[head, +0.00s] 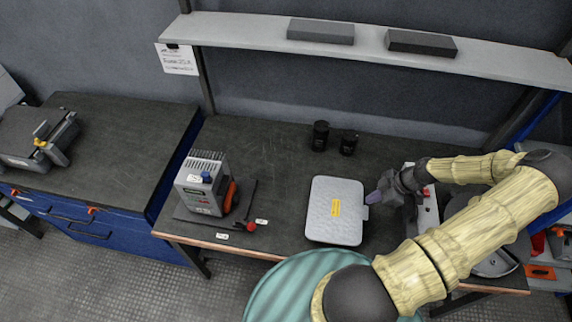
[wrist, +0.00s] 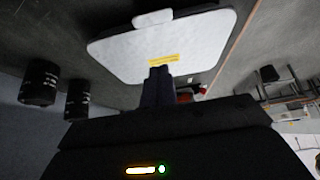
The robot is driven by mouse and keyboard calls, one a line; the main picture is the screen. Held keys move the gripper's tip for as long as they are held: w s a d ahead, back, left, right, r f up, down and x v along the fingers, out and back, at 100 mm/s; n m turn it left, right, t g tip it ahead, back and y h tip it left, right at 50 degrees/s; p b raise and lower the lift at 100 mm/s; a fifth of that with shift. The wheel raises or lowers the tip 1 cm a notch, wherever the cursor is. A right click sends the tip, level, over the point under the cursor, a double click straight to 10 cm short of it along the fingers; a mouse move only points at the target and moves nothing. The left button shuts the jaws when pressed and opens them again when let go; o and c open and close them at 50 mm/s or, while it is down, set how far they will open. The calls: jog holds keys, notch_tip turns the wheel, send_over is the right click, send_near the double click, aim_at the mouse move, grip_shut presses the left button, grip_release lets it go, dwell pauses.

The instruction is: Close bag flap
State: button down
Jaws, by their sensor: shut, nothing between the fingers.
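The bag is a pale grey, rounded flat case (head: 322,208) on the dark bench, with a yellow label on its upper face. It looks flat from above, and I cannot tell whether the flap is fully down. In the wrist view the pale panel (wrist: 200,40) fills the top, with a small white tab on its upper edge. My gripper (head: 372,198) is beside the bag's right edge, fingers pointing left towards it; contact is unclear. In the wrist view my gripper's dark blue fingers (wrist: 160,72) are together and empty, overlapping the panel's edge.
Two black cylinders (head: 320,136) stand behind the bag. A grey device (head: 203,184) with a red-tipped rod beside it sits to the left. A shelf (head: 250,33) with two dark blocks runs above. A teal round chair-like shape (head: 300,285) is in front.

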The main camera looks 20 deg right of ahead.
jog(key=shift+w+a+f, duration=0.25)
jog(key=shift+w+a, duration=0.15)
jog(key=shift+a, duration=0.25)
jog(key=shift+a, duration=0.1)
jog(key=s+d+r+b, duration=0.1)
jog(key=s+d+r, duration=0.3)
jog(key=d+r, duration=0.2)
jog(key=d, duration=0.2)
jog(key=shift+d+r, duration=0.2)
jog(key=shift+d, duration=0.2)
dwell(0.3)
jog(key=shift+a, duration=0.15)
dwell(0.4)
